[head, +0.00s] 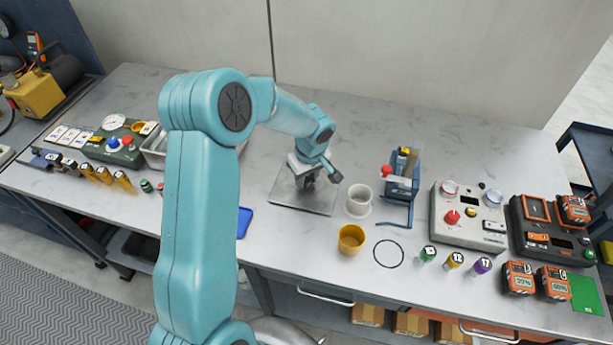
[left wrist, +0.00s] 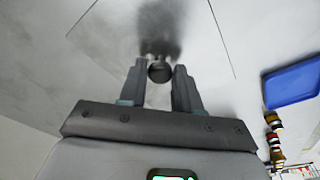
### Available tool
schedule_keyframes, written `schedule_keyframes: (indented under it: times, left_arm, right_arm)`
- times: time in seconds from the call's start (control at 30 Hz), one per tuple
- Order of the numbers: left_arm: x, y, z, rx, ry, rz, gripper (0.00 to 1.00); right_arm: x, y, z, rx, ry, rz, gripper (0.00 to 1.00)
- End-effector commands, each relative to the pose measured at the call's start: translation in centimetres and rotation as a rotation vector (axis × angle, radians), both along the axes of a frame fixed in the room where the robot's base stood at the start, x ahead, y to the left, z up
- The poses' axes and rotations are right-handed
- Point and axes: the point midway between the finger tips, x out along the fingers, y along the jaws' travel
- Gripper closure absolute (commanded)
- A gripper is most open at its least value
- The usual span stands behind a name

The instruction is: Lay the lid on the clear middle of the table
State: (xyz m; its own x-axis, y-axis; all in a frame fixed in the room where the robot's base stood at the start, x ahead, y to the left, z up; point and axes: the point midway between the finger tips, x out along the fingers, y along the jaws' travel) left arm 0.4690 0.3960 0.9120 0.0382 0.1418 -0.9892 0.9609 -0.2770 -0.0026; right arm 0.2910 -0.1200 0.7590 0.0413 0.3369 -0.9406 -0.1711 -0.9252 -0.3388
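The lid (head: 290,204) is a thin grey square plate in the middle of the table, just left of a white ring-like cup. It looks flat on or very close to the tabletop; I cannot tell whether there is a gap beneath it. My left gripper (head: 306,180) points down over its middle. In the left wrist view, the lid's round dark knob (left wrist: 160,70) sits between the two fingertips of my left gripper (left wrist: 159,68), which appear closed against its sides. The lid's plate (left wrist: 110,35) spreads beyond the fingers. My right gripper is not in view.
A white cup (head: 359,201), yellow cup (head: 351,240) and blue stand (head: 402,180) are right of the lid. A metal tray (head: 153,147) is left, partly behind my arm. A blue pad (head: 244,222) lies near the front edge. The table behind the lid is bare.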

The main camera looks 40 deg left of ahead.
Motion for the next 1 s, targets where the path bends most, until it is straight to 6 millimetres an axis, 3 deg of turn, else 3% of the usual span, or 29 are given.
schedule_keyframes:
  times: [0.47,0.8,1.0]
  left_arm:
    - [0.1,-0.1,1.0,0.002,-0.004,0.000,0.47]
    - [-0.2,-1.2,8.5,0.001,-0.006,-0.002,0.47]
    - [-0.4,-1.6,11.5,0.000,-0.003,0.000,0.47]
  right_arm:
    - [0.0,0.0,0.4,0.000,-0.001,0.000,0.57]
    - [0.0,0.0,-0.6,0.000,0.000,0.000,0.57]
    - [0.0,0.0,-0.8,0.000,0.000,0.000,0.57]
